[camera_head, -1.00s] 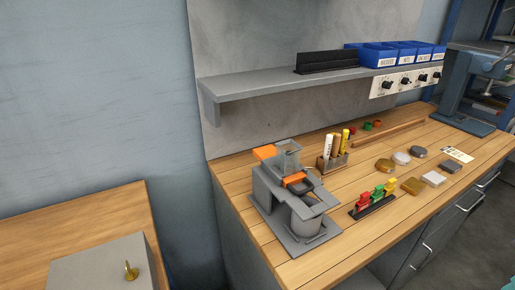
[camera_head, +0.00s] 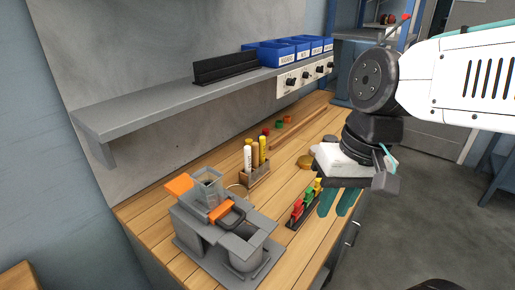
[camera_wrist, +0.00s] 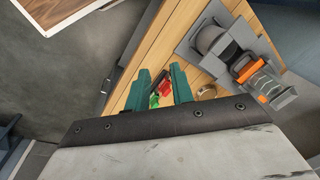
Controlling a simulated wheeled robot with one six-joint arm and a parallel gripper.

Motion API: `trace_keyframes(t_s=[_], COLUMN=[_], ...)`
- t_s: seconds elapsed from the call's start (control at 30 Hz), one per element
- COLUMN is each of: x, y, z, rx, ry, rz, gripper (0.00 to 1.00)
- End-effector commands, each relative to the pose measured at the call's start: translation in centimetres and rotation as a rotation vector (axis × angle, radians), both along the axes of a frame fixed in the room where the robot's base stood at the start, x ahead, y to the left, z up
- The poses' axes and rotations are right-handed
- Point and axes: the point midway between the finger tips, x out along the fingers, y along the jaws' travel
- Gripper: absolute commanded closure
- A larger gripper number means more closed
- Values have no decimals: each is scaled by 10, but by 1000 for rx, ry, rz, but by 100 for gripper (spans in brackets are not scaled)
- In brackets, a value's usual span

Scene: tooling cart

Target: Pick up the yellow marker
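The yellow marker (camera_head: 263,150) stands upright in a small wooden holder (camera_head: 262,179) on the workbench, behind the grey machine in the head view. A white marker (camera_head: 248,157) and a brown one (camera_head: 255,155) stand beside it in the holder. My gripper (camera_head: 337,202) hangs at the right in the head view, in front of the bench and well apart from the marker. In the wrist view its two green fingers (camera_wrist: 159,91) are spread with nothing gripped between them. I cannot make out the yellow marker in the wrist view.
A grey machine with orange parts (camera_head: 237,252) stands at the near end of the bench. A black rack with red, green and yellow pieces (camera_head: 304,206) lies right of it. A grey shelf (camera_head: 160,105) with blue bins (camera_head: 283,53) overhangs the back.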

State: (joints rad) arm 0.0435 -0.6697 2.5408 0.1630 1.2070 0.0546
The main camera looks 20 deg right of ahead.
Motion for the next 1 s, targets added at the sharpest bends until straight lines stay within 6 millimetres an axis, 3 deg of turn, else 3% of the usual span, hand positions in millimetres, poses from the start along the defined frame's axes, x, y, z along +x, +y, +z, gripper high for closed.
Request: trace_keyframes(t_s=[0.2,0.37,0.47,0.6,0.7,0.87,1.0], x=[67,134,181,242,273,300,311], y=[48,60,52,24,1,-27,-32], z=[-11,-17,-25,-43,-58,-75,-82], rx=[398,688,861,1076,1194,1308,1343], ry=[162,291,372,473,527,573,589], rz=[-412,-785,-1037,-1376,-1570,-1759,-1815], gripper=[77,77,77,77,77,77,77])
